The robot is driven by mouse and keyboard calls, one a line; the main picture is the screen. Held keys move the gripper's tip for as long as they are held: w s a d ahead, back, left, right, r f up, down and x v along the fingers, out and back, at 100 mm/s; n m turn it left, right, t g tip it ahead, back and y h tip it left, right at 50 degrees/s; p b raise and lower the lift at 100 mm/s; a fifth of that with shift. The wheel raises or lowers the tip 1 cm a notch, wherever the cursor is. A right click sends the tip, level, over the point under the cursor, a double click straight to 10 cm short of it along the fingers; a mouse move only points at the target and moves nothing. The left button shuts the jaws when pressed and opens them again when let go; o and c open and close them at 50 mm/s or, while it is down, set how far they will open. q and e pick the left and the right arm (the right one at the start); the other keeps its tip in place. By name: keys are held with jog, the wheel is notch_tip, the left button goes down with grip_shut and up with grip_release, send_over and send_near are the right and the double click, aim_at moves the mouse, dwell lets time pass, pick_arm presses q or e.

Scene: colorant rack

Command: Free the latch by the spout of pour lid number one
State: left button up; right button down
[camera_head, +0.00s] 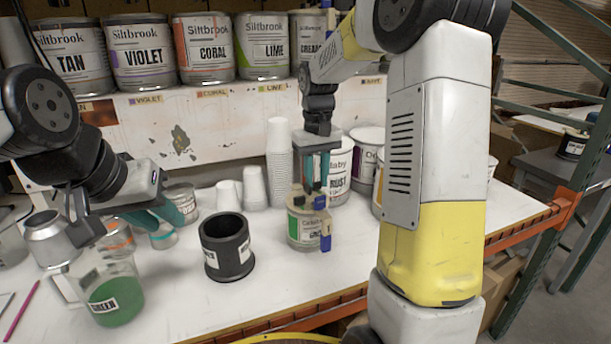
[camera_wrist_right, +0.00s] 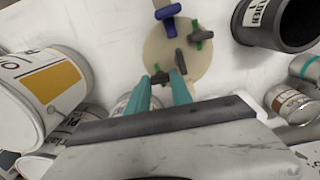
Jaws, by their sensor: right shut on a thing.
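The pour lid (camera_head: 305,200) is a beige disc on a can (camera_head: 301,231) with a green-banded label. In the right wrist view the lid (camera_wrist_right: 198,72) carries several dark grey latches with green parts. Blue parts (camera_wrist_right: 170,12) stand at its far edge; a blue part (camera_head: 326,242) also shows at the can's side. My right gripper (camera_head: 317,184) comes down from above. In the wrist view its teal fingers (camera_wrist_right: 163,78) are closed on a dark latch (camera_wrist_right: 160,77) at the lid's near edge. My left gripper (camera_head: 160,216) is at the left, away from the can; its finger gap is unclear.
A black cylindrical holder (camera_head: 227,262) stands left of the can. A clear jug (camera_head: 113,295) with green liquid is at the front left. Stacked white cups (camera_head: 280,165) and paint cans (camera_head: 367,150) stand behind. The table front is mostly clear.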

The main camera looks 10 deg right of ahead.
jog(key=c, duration=1.1)
grip_release()
